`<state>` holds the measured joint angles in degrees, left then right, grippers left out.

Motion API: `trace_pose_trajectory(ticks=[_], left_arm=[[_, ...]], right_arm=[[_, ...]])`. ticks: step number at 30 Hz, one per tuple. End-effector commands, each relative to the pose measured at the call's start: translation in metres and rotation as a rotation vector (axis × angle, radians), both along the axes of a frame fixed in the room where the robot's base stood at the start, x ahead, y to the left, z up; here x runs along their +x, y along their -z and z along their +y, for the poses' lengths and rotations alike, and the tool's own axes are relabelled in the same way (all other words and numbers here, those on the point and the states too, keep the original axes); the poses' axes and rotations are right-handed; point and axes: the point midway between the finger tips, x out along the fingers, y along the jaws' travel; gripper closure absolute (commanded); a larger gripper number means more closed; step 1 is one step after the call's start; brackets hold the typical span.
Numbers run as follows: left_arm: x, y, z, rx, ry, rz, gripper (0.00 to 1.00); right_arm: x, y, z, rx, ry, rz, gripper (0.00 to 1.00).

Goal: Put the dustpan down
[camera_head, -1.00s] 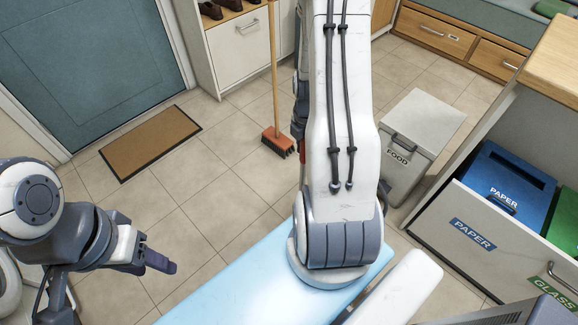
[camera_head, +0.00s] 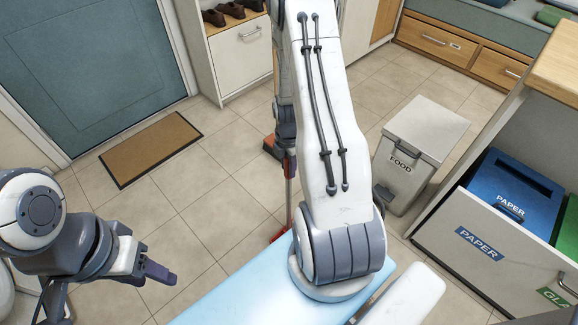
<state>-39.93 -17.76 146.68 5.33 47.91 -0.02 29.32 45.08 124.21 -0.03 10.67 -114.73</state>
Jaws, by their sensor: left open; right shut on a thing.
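My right gripper (camera_head: 287,142) is shut on the upright handle of a red dustpan (camera_head: 278,236). The thin shaft runs down from the gripper, with red just below it. Only a red edge of the pan shows low down, above or at the floor tiles; I cannot tell whether it touches them. My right arm and the light blue surface hide the rest of it. My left gripper (camera_head: 160,273) is open and empty at the lower left, well away from the dustpan.
A brown doormat (camera_head: 152,150) lies by the teal door. A grey FOOD bin (camera_head: 423,135) stands to the right, near an open drawer with a blue PAPER bin (camera_head: 512,186). Floor tiles left of the dustpan are clear.

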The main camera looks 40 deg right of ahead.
Motion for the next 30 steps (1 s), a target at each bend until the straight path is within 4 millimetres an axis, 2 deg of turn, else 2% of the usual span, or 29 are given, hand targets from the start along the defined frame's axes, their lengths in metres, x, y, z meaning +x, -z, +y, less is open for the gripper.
trace_pose_trajectory(ticks=[2,3,5,6,17,20,30], left_arm=[[0.0,0.002,0.0,0.0,0.0,0.0,0.5],[0.0,0.002,0.0,0.0,0.0,0.0,0.5],[0.0,0.001,0.0,0.0,0.0,0.0,0.5],[0.0,0.001,0.0,0.0,0.0,0.0,0.5],[0.0,-0.002,0.0,0.0,0.0,0.0,0.5],[0.0,-0.006,0.0,0.0,0.0,0.0,0.5],[0.0,-0.028,0.0,0.0,0.0,0.0,0.5]], right_arm=[[0.0,0.003,0.0,0.0,0.0,0.0,1.0],[0.0,0.004,0.0,0.0,0.0,0.0,0.61],[0.0,0.003,0.0,0.0,0.0,0.0,0.38],[0.0,0.003,0.0,0.0,0.0,0.0,0.34],[0.0,-0.003,0.0,0.0,0.0,0.0,0.34],[0.001,-0.016,0.0,-0.001,0.0,-0.002,0.34],[0.001,-0.089,0.0,-0.002,0.0,-0.003,0.34]])
